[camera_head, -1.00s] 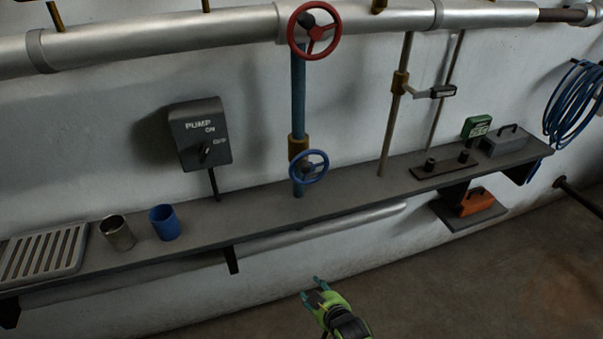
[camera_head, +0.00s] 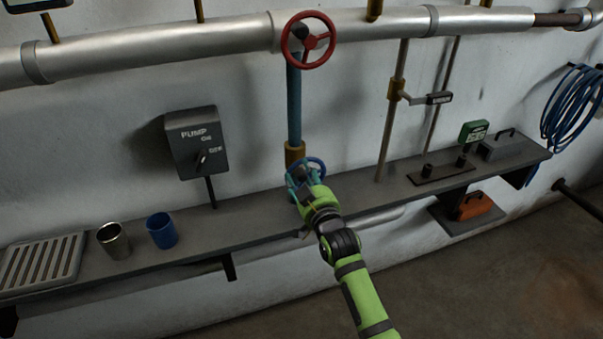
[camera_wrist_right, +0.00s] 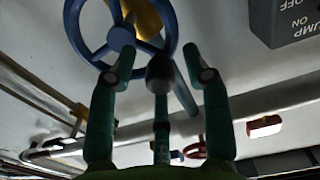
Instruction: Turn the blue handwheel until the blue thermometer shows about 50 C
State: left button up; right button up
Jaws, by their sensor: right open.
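The blue handwheel (camera_head: 319,163) is on the vertical blue pipe above the shelf, partly hidden behind my right gripper (camera_head: 304,180). In the right wrist view, the wheel's blue rim and spokes (camera_wrist_right: 71,22) show large, just beyond my fingertips (camera_wrist_right: 157,70). The right fingers are open, with a dark round knob (camera_wrist_right: 160,72) between them. I cannot tell whether they touch it. I cannot make out a blue thermometer; a framed display (camera_head: 38,4) is cut off at the top left and its reading is not visible. My left gripper is out of view.
A red handwheel (camera_head: 308,40) is on the silver pipe above. A pump switch box (camera_head: 197,140) is left of the blue pipe. A metal cup (camera_head: 113,241), a blue cup (camera_head: 161,231) and a slotted tray (camera_head: 42,264) stand on the shelf (camera_head: 258,216)'s left part.

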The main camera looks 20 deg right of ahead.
jog(key=shift+w, duration=0.4)
grip_shut()
